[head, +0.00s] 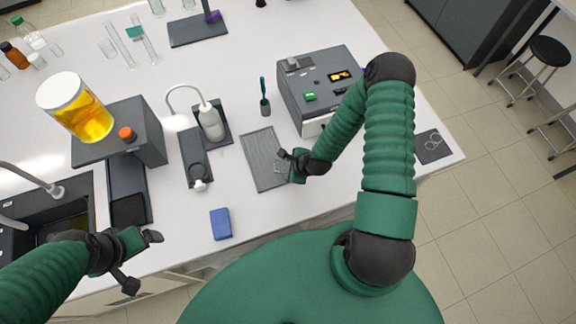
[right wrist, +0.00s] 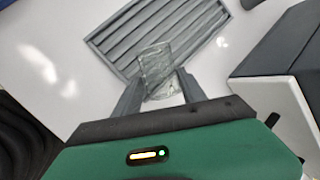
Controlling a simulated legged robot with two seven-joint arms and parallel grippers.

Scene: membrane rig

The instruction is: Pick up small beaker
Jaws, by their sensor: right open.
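The small beaker (right wrist: 156,66) is clear glass and shows in the right wrist view between my right gripper's two fingers, over the grey ribbed rack. In the head view it is faint (head: 281,168) beside the right gripper. My right gripper (head: 287,166) is open at the rack's right edge, with the fingers on either side of the beaker; I cannot tell whether they touch it. My left gripper (head: 142,262) is open and empty at the bench's front left, away from the beaker.
The ribbed rack (head: 260,147) lies on the white bench. A grey instrument (head: 318,85) stands behind and right of it. A pump bottle (head: 211,122) stands left, a blue sponge (head: 220,223) in front. A yellow-filled jar (head: 82,115) stands on a grey block, near the sink.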

